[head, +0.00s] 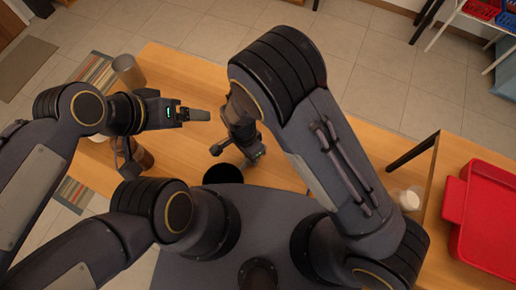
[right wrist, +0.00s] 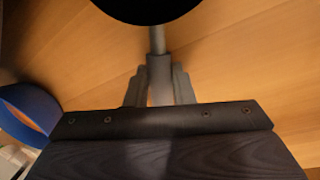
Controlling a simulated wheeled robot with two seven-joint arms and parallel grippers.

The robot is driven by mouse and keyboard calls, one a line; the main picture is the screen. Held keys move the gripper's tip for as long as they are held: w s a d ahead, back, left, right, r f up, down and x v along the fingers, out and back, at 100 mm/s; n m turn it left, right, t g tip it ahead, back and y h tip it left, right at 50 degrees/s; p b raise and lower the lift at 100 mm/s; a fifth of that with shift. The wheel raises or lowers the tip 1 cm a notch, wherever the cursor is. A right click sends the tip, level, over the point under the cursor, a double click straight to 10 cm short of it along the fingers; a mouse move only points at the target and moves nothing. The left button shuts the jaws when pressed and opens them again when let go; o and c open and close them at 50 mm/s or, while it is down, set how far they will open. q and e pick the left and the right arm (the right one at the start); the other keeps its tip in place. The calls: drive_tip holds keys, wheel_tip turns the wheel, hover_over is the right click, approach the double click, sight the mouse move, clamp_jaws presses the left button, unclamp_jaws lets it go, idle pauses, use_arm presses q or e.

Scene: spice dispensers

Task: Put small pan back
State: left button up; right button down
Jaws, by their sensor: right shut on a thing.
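The small pan (head: 223,174) is black and round; in the head view it shows near the front edge of the wooden table (head: 178,78). In the right wrist view, part of the black pan (right wrist: 145,8) is at the top edge, with its grey handle (right wrist: 157,42) running down between the fingers. My right gripper (right wrist: 157,92) is shut on that handle. In the head view my right gripper (head: 222,148) is just above the pan in the picture, partly hidden by its wrist. My left gripper (head: 205,115) points right, over the table, apart from the pan; its finger gap is unclear.
A grey cylinder (head: 128,70) and a brown container (head: 144,158) stand on the table's left part, near my left arm. At right are a red tray (head: 490,215) and a white cup (head: 410,199). A blue round thing (right wrist: 30,110) shows in the right wrist view.

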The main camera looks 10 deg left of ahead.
drive_tip(key=shift+d, duration=0.1)
drive_tip(key=shift+s+a, duration=0.3)
drive_tip(key=shift+f, duration=0.15)
drive_tip(key=c, duration=1.4)
unclamp_jaws()
drive_tip(key=shift+w+d, duration=0.15)
drive_tip(key=shift+o, duration=0.8)
